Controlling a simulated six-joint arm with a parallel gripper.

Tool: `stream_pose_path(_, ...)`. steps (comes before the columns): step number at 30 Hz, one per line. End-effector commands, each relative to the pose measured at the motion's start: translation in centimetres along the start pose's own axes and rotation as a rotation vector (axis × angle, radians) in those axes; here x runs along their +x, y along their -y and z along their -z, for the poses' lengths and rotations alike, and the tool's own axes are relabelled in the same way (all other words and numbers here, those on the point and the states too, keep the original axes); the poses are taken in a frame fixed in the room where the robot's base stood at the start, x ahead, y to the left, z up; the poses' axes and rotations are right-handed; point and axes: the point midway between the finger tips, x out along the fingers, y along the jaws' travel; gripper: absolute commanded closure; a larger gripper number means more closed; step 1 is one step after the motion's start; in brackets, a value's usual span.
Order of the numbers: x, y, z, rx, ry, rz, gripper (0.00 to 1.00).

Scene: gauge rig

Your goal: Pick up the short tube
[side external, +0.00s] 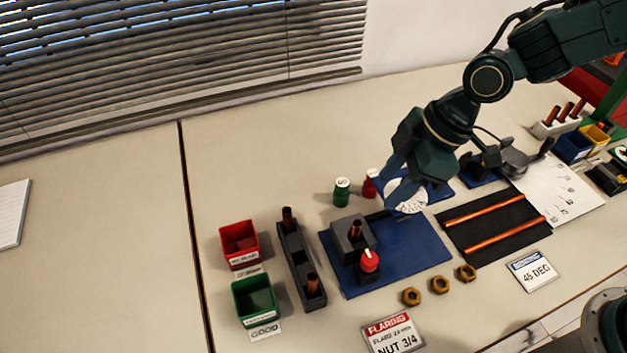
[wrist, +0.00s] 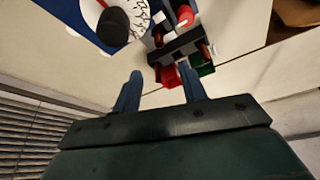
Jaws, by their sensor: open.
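Short copper tubes stand upright in the side external view. One tube (side external: 287,218) is at the far end of a dark rack (side external: 297,262), and another tube (side external: 312,284) is at its near end. A third tube (side external: 355,230) sticks up from a dark grey block on the blue mat. My gripper (side external: 393,188) is open and empty, above the back right of the blue mat, to the right of these tubes and apart from them. In the wrist view my open fingers (wrist: 159,70) frame the rack area, where small copper ends show only partly.
A red bin (side external: 240,244) and a green bin (side external: 255,299) stand left of the rack. Green (side external: 342,191) and red bottles are near my gripper. Two long copper tubes lie on a black mat (side external: 488,228). Brass nuts (side external: 439,285) lie in front. The left table is mostly clear.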

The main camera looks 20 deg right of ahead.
Motion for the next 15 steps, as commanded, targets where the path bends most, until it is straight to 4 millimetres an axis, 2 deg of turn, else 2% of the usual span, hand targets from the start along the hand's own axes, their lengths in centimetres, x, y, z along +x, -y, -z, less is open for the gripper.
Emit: stream_pose_path(15, 6.2, 0.0, -0.1, 0.001, 0.002, 0.001, 0.58)
